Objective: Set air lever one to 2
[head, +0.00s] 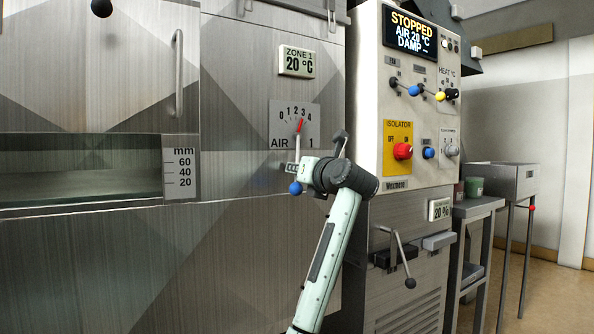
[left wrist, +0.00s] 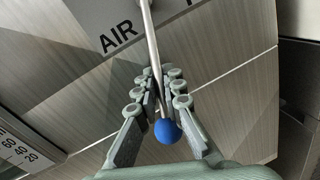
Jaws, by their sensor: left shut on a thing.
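The air lever one dial plate (head: 312,125) is on the steel panel, marked 0 to 4 with "AIR 1" below. Its red pointer (head: 299,126) leans right of upright, near the 3. The lever's thin rod hangs down from the plate to a blue ball knob (head: 296,188). The rod (left wrist: 152,45) and blue knob (left wrist: 168,131) also show in the left wrist view. My left gripper (head: 294,169) is shut on the rod just above the knob; its fingers (left wrist: 163,92) lie either side of the rod. My right gripper is out of view.
A control cabinet (head: 415,170) stands right of the dial, with a red isolator knob (head: 402,151) and a black-knobbed lever (head: 410,283) lower down. A vertical handle (head: 178,75) is up left. The display (head: 410,32) reads STOPPED, AIR 20 °C, DAMP.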

